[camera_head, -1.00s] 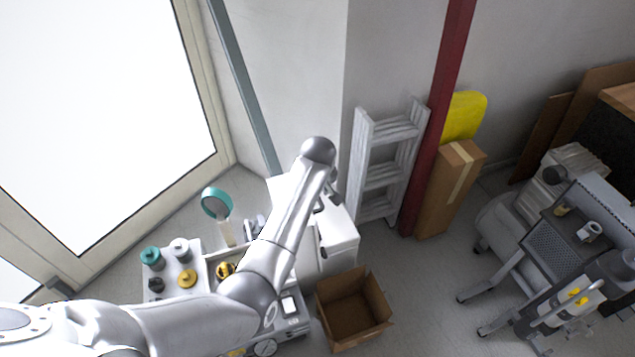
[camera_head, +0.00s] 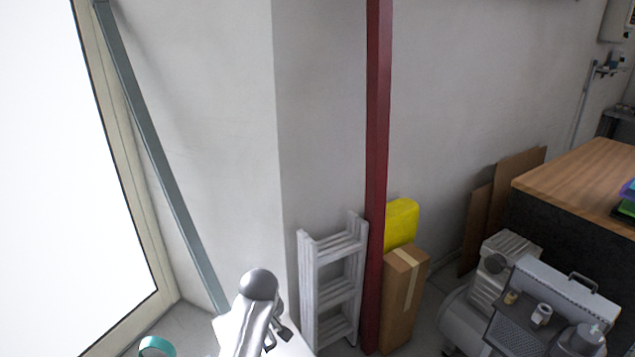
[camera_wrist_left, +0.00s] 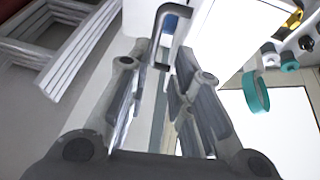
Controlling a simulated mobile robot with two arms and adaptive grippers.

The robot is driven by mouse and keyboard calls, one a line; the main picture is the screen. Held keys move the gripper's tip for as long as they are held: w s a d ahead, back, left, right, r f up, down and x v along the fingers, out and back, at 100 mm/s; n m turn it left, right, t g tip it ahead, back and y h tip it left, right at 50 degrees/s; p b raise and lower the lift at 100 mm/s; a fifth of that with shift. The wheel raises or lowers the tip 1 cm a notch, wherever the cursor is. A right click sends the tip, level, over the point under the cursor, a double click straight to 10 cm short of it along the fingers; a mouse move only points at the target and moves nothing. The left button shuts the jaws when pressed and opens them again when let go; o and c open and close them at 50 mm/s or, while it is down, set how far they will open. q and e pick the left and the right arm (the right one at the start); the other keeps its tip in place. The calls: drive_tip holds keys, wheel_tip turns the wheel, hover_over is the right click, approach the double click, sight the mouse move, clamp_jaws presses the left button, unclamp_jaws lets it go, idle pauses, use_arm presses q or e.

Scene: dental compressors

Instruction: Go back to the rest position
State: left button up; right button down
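My left gripper (camera_head: 275,338) shows at the bottom of the head view, beyond the rounded end of my left arm, over a white cabinet (camera_head: 297,347). In the left wrist view, the two fingers of the left gripper (camera_wrist_left: 163,58) stand apart with a clear gap and nothing held between them. A grey U-shaped bar (camera_wrist_left: 170,25) shows just beyond the fingertips; I cannot tell whether they touch it. My right gripper is in neither current view.
A grey ladder (camera_head: 333,285) leans by the wall, left of a red post (camera_head: 377,180). A tall cardboard box (camera_head: 403,295) and a yellow object (camera_head: 400,222) stand right of the post. A compressor (camera_head: 545,310) is at lower right. A teal ring (camera_head: 157,346) shows at lower left.

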use_arm(q)
drive_tip(key=shift+m, duration=0.8)
drive_tip(key=s+a+f, duration=0.1)
drive_tip(key=s, duration=0.1)
drive_tip(key=s+a+f, duration=0.1)
drive_tip(key=s+f, duration=0.1)
drive_tip(key=s, duration=0.1)
drive_tip(key=s+a+f, duration=0.1)
drive_tip(key=s, duration=0.2)
drive_tip(key=shift+s+f, duration=0.2)
drive_tip(key=shift+s, duration=0.05)
drive_tip(key=s+r+m+h, duration=0.25)
drive_tip(key=s+m, duration=0.55)
drive_tip(key=s, duration=1.9)
wheel_tip(320, 180, down, 25)
drive_tip(key=s+g, duration=0.2)
drive_tip(key=s+a+f, duration=0.1)
drive_tip(key=s+f, duration=0.7)
drive_tip(key=s+a+f+g+y, duration=0.1)
drive_tip(key=s+a+f, duration=0.1)
drive_tip(key=s+f, duration=0.6)
drive_tip(key=shift+s+a+f, duration=0.25)
drive_tip(key=shift+s+f, duration=0.15)
drive_tip(key=shift+f, duration=0.05)
